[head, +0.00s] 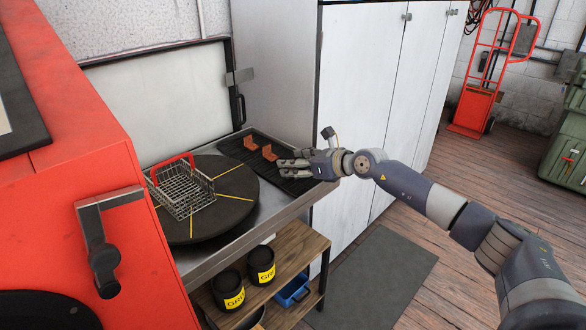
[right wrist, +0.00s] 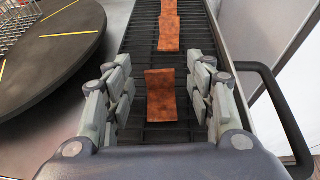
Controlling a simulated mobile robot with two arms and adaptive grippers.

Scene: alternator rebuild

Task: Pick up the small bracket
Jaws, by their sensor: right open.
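Two rust-brown L-shaped brackets sit on a black slatted rack. The nearer bracket (head: 269,152) lies just beyond the fingertips of my right gripper (head: 282,164) in the head view. In the right wrist view this bracket (right wrist: 160,95) shows between the two spread rows of fingers of my right gripper (right wrist: 160,92), with clear gaps on both sides. The gripper is open and empty. The other bracket (head: 250,142) is farther along the rack; it also shows at the top of the right wrist view (right wrist: 168,34). My left gripper is not in view.
The black rack (head: 232,147) lies on a metal shelf beside a round dark turntable (head: 235,208) bearing a wire basket (head: 184,190). A dark handle bar (right wrist: 282,110) runs right of the gripper. White cabinets (head: 362,80) stand behind; a red machine (head: 75,180) is at left.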

